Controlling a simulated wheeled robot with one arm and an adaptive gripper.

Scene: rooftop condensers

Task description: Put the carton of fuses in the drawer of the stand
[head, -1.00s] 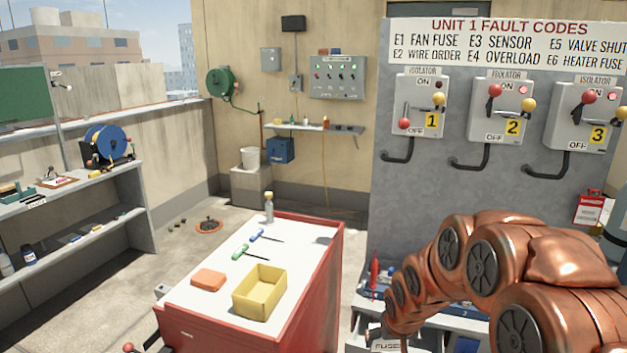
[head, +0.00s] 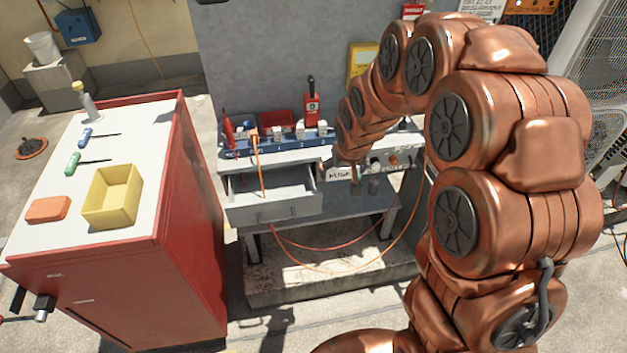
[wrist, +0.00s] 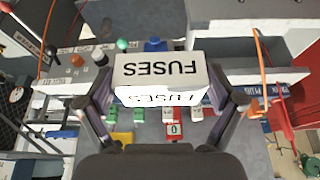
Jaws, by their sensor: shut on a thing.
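The carton of fuses (wrist: 160,72) is a white box with its FUSES label upside down in the wrist view. My gripper (wrist: 160,98) is shut on it, one finger on each side. In the head view the carton (head: 341,173) is small beside my arm's end, just right of the open drawer (head: 240,216); my fingers are hardly visible there. The drawer is grey, pulled out of the stand (head: 350,203), and its visible inside looks empty. The carton appears held above the stand's lower top, outside the drawer.
An orange cable (head: 260,165) hangs down across the drawer and loops below the stand. A blue rack (head: 285,140) with several items stands above the drawer. A red cabinet (head: 190,215) with a yellow bin (head: 112,200) stands to the left, with a gap between.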

